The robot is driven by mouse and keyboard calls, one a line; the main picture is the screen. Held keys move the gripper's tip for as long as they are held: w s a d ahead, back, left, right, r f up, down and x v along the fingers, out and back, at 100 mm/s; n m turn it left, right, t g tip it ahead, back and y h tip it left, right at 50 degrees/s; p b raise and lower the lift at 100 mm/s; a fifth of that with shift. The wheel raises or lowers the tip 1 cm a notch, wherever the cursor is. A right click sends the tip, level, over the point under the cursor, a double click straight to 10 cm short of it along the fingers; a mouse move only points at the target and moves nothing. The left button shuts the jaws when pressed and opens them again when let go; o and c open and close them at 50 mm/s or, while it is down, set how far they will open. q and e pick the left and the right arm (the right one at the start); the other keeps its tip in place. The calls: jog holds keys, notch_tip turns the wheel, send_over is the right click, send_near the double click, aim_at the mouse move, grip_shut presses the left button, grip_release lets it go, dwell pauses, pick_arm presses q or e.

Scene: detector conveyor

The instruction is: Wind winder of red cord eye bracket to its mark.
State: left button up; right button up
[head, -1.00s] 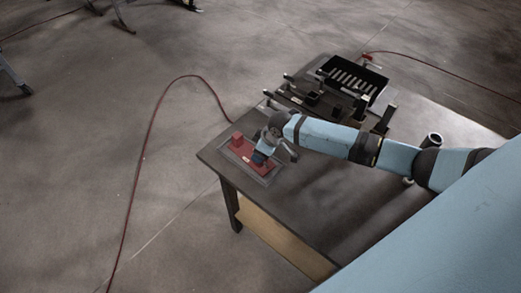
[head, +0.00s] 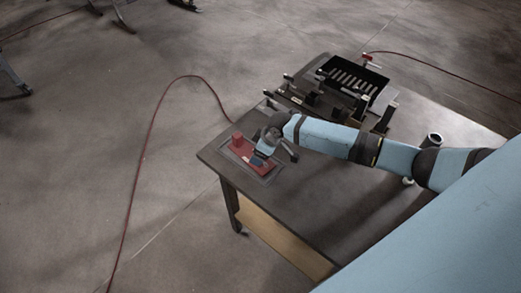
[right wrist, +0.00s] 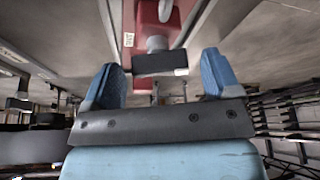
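The red bracket (head: 238,141) sits in a grey tray on the near left corner of the table. In the right wrist view the red body (right wrist: 129,17) carries a pale label, a light curved piece (right wrist: 165,10) and a grey round post with a dark crossbar, which looks like the winder (right wrist: 160,62). My right gripper (head: 264,153) is over the bracket and hides part of it. In the wrist view its two blue fingers (right wrist: 162,75) stand wide apart, with the crossbar between them and clear gaps on both sides. A mark cannot be made out. My left gripper is out of view.
The dark table (head: 330,185) is mostly bare at its front. A black slotted tray (head: 352,80) and dark fixtures (head: 312,100) stand at the back. A small cylinder (head: 435,139) is at the right. A red cord (head: 146,150) lies on the floor.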

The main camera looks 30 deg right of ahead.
jog(key=b+v, duration=0.1)
jog(key=v, duration=1.2)
jog(key=shift+s+r+b, duration=0.15)
jog(key=shift+r+b, duration=0.15)
jog(key=shift+r, duration=0.05)
jog(key=shift+d, duration=0.1)
jog(key=shift+f, duration=0.1)
